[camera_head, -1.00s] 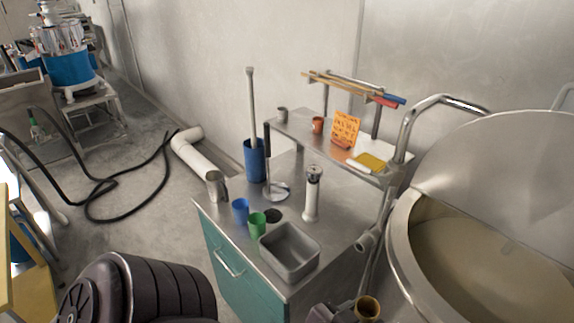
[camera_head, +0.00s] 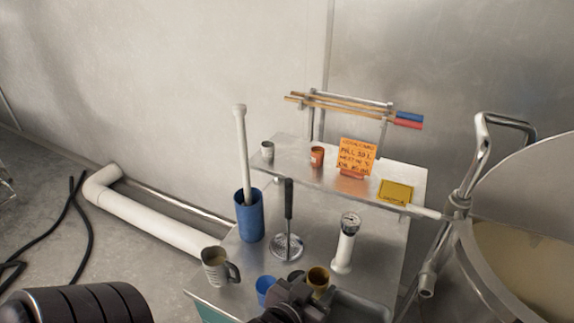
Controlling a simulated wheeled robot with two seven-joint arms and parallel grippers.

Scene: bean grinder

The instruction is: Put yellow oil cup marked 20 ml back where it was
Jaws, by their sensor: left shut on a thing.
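The yellow oil cup (camera_head: 318,277) is brownish-yellow and shows at the lower middle of the head view, with its open mouth upward. My left gripper (camera_head: 308,290) is shut on it from the left and front, in front of the steel cart top. The gripper hides part of the cup, and I cannot read a marking on it. A blue cup (camera_head: 265,288) stands just left of the gripper. The green cup is hidden. My right gripper is not in view.
The upper shelf (camera_head: 290,148) holds a grey cup (camera_head: 267,151), an orange-brown cup (camera_head: 317,156), an orange sign (camera_head: 357,155) and a yellow pad (camera_head: 395,192). A jug (camera_head: 215,266), blue cylinder (camera_head: 250,220), masher (camera_head: 288,225) and white grinder (camera_head: 346,245) stand on the cart. A large steel vessel (camera_head: 490,270) is at right.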

